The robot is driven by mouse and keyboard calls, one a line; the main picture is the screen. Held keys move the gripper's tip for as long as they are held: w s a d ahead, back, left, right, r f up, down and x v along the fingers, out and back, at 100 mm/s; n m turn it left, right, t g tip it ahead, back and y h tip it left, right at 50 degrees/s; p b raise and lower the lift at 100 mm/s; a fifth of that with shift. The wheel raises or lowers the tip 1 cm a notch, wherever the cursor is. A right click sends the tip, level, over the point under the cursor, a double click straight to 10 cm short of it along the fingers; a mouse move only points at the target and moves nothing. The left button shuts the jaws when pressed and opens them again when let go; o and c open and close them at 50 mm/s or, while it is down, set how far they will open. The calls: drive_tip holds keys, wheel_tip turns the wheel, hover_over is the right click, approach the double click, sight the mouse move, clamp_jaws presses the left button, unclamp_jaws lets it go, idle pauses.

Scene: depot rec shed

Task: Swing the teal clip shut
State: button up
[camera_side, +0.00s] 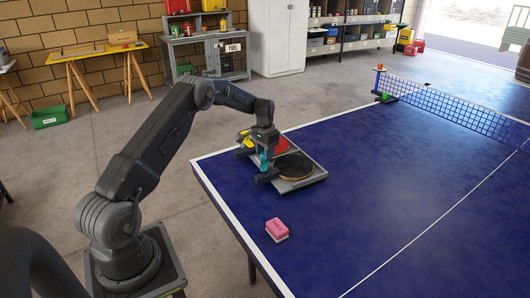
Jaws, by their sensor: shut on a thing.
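My gripper (265,158) points down over the near left corner of the blue table tennis table. It is shut on the teal clip (264,160), which shows as a small teal patch between the fingers. The clip sits at the left side of a grey tray (312,178). A black round paddle face (295,166) and a red one (281,146) lie in the tray. A small yellow thing (246,138) shows just left of my gripper. The fingers hide most of the clip, and I cannot tell its angle.
A pink block (277,228) lies on the blue table (360,200) in front of the tray. The net (450,108) crosses the far side, with a green thing (384,97) and an orange cup (379,68) near its left end. The table right of the tray is clear.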

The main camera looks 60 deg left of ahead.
drive_tip(key=n, duration=0.6)
drive_tip(key=shift+n, duration=0.4)
idle(0.4)
drive_tip(key=o, duration=0.9)
wheel_tip(320, 180, up, 14)
drive_tip(key=shift+f, duration=0.1)
